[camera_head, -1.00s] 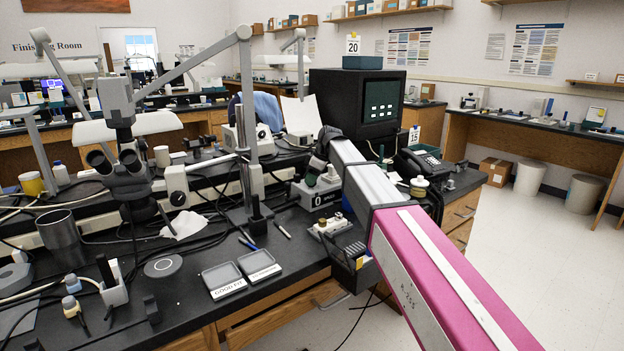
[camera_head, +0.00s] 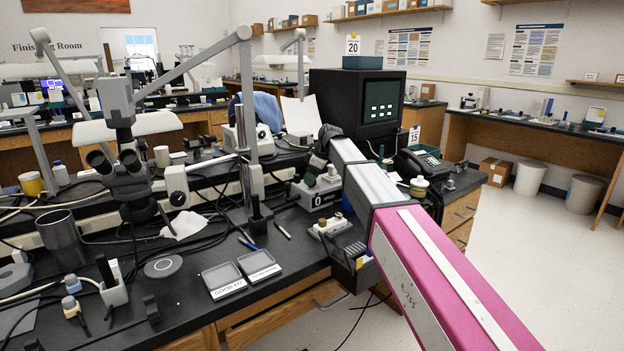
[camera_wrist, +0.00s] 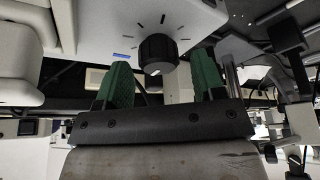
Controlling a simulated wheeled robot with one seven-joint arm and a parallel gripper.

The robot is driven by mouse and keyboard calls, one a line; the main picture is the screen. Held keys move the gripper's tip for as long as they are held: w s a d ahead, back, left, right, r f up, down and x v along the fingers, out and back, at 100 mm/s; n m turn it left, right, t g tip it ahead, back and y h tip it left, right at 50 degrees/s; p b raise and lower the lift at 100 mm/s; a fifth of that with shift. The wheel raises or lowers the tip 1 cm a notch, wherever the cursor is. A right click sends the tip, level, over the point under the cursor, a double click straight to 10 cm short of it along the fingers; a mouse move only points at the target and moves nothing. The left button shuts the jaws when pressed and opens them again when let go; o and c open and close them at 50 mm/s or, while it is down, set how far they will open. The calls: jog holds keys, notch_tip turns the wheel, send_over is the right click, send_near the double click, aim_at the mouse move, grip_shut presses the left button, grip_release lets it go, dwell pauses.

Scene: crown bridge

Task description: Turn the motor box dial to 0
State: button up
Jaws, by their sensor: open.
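The motor box (camera_wrist: 105,25) is a pale box in the wrist view with a black ribbed dial (camera_wrist: 157,54) on its face. Dark tick marks and one blue mark surround the dial. A small white mark shows at the dial's lower edge. My gripper (camera_wrist: 160,62) is open, its two green fingers on either side of the dial. A gap shows on each side; I cannot tell how far the tips reach along it. In the head view the box marked "0" (camera_head: 318,193) stands on the bench below the end of my arm, and its dial is not clear.
Two labelled trays (camera_head: 224,279) lie at the bench's front. A small grey unit (camera_head: 352,258) sits at the bench edge, right of the trays. A microscope (camera_head: 130,180) stands on the left. A telephone (camera_head: 422,162) and black monitor (camera_head: 357,105) are behind my arm. Cables lie across the bench.

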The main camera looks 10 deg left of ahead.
jog(key=r, duration=0.2)
jog(key=s+r, duration=0.1)
jog(key=r, duration=0.1)
jog(key=shift+a, duration=0.2)
jog(key=s+a+r, duration=0.5)
jog(key=s+r, duration=0.1)
jog(key=s, duration=0.3)
jog(key=shift+s+r, duration=0.2)
jog(key=shift+r, duration=0.05)
